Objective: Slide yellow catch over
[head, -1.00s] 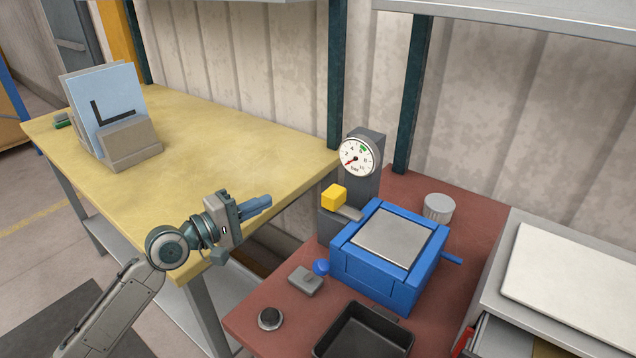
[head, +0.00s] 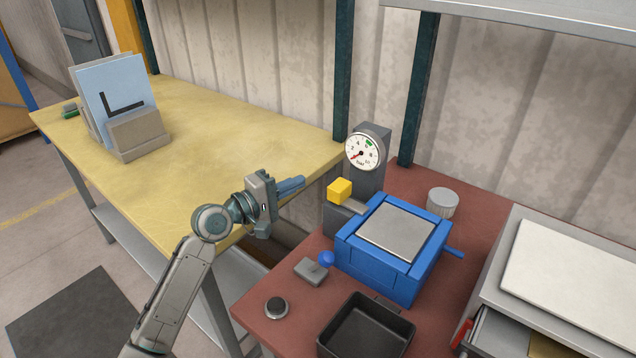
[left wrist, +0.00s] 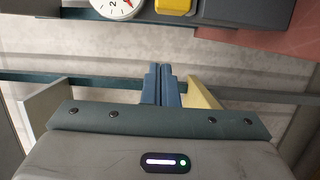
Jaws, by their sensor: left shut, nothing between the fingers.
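The yellow catch (head: 339,190) is a small yellow block on the grey upright beside the blue bender (head: 377,268), below the round dial gauge (head: 363,152). The catch also shows at the top edge of the left wrist view (left wrist: 174,5). My left gripper (head: 303,184) is shut and empty, with its blue fingers pointing right toward the catch. A short gap lies between the fingertips and the catch. The closed fingers (left wrist: 162,72) show in the left wrist view. My right gripper is not in view.
A flat grey plate (head: 397,232) lies on top of the bender. On the red table (head: 262,305) are a blue-knobbed lever (head: 327,259), a black button (head: 276,307), a black tray (head: 325,350) and a grey knurled cylinder (head: 442,202). A yellow bench (head: 230,140) stands at left, mostly clear.

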